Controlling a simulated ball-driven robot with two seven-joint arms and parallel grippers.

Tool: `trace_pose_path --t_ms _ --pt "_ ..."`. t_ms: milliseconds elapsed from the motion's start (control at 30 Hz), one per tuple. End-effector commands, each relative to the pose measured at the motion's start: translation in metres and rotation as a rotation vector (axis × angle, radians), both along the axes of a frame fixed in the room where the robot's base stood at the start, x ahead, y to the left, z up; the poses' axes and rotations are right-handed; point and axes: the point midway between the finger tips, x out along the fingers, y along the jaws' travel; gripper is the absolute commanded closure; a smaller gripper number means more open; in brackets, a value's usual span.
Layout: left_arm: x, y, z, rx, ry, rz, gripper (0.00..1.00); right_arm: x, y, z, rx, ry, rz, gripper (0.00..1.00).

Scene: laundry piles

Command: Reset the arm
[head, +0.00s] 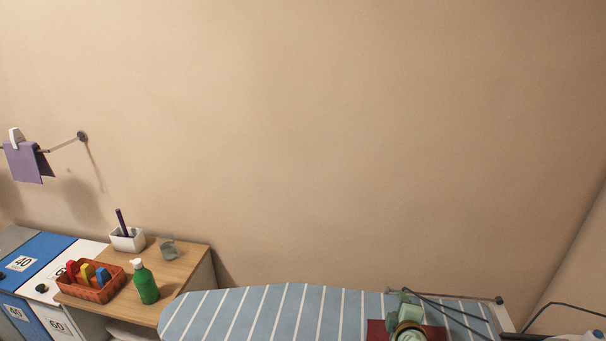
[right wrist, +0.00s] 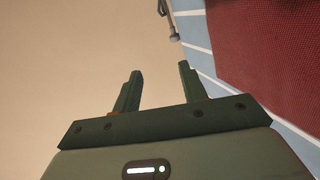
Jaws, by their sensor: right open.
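My right gripper (head: 403,309) shows at the bottom of the head view, over the blue-and-white striped ironing board (head: 262,312). In the right wrist view its two green fingers (right wrist: 160,84) stand apart with nothing between them. A dark red cloth (head: 376,328) lies on the board beneath my right gripper. The cloth also fills the upper right of the right wrist view (right wrist: 285,50), clear of the fingers. My left gripper is in neither view.
A wooden-topped cabinet (head: 185,260) at left holds a green bottle (head: 146,285), an orange basket (head: 92,291) with colored items, a white holder (head: 127,240) and a glass (head: 168,249). A purple cloth (head: 24,162) hangs on a wall rail. The board's left part is clear.

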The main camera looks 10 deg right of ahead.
Motion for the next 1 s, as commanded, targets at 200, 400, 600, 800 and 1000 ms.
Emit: trace_pose_path --t_ms 200,400,600,800,1000 --pt "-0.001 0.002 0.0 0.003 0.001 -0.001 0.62 -0.099 -0.003 0.013 0.121 0.092 -0.19 0.58" --pt "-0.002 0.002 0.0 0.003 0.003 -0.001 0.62 -0.178 0.003 0.037 0.222 0.18 -0.311 0.58" --pt "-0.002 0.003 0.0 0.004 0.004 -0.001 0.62 -0.235 0.01 0.062 0.287 0.25 -0.38 0.58" --pt "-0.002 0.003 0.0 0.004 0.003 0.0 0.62 -0.281 0.015 0.086 0.331 0.309 -0.425 0.58" --pt "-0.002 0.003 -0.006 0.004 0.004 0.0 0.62 -0.286 0.023 0.05 0.364 0.367 -0.428 0.58"
